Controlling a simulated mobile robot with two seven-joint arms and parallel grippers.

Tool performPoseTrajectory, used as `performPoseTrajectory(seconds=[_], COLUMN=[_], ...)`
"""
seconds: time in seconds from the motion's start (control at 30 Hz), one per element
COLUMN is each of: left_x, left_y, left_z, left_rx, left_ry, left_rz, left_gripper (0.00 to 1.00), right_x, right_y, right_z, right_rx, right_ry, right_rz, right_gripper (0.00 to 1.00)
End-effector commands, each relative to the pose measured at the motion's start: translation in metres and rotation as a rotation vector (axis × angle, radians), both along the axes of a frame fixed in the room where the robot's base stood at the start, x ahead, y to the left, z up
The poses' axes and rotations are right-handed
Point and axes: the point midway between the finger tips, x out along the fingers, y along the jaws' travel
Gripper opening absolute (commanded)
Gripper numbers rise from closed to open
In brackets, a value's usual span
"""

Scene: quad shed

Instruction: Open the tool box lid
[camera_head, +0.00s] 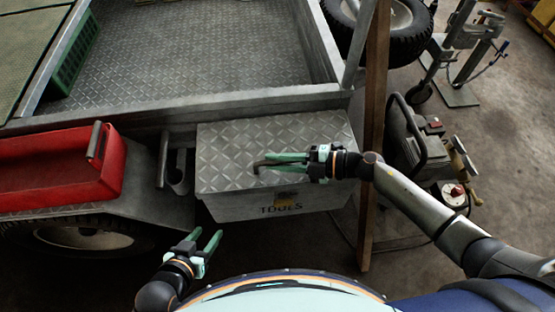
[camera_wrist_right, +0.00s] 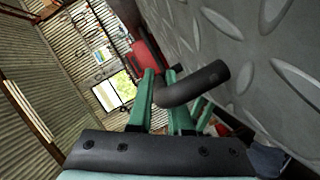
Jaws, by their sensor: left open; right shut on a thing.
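The tool box (camera_head: 285,205) is a grey metal box with a diamond-plate lid (camera_head: 230,150) and the word TOOLS on its front. The lid looks closed. My right gripper (camera_head: 280,163) is over the lid, its green fingers pointing left. It is shut on a dark bent handle (camera_head: 262,163) on the lid. In the right wrist view the handle (camera_wrist_right: 200,85) passes between the fingers, with the lid's plate (camera_wrist_right: 255,60) beside it. My left gripper (camera_head: 210,242) is open and empty, below and left of the tool box, apart from it.
A red open bin (camera_head: 118,175) stands left of the tool box, above a wheel (camera_head: 85,235). A trailer bed (camera_head: 210,45) lies behind. A brown upright post (camera_head: 373,120) and a machine (camera_head: 420,140) stand at the right. Floor is free further right.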

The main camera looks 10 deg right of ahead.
Motion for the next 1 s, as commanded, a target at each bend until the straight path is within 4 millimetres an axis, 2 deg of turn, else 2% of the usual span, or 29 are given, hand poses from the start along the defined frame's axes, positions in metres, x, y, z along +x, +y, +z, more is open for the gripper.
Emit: performPoseTrajectory(seconds=[0.57,0.87,1.0], left_x=[0.000,-0.002,0.000], left_y=[0.000,-0.001,-0.002], left_z=[0.002,0.019,0.037], left_rx=[-0.001,-0.001,-0.002], left_ry=[0.000,0.009,0.004], left_rz=[-0.001,-0.002,-0.002], left_gripper=[0.52,0.52,0.52], right_x=[0.000,0.004,0.009], right_y=[0.000,-0.001,0.000], right_z=[0.001,0.017,0.033], right_rx=[-0.002,-0.001,-0.002], right_ry=[0.005,0.061,0.126], right_rz=[0.001,0.000,0.000], right_gripper=[0.00,0.00,0.00])
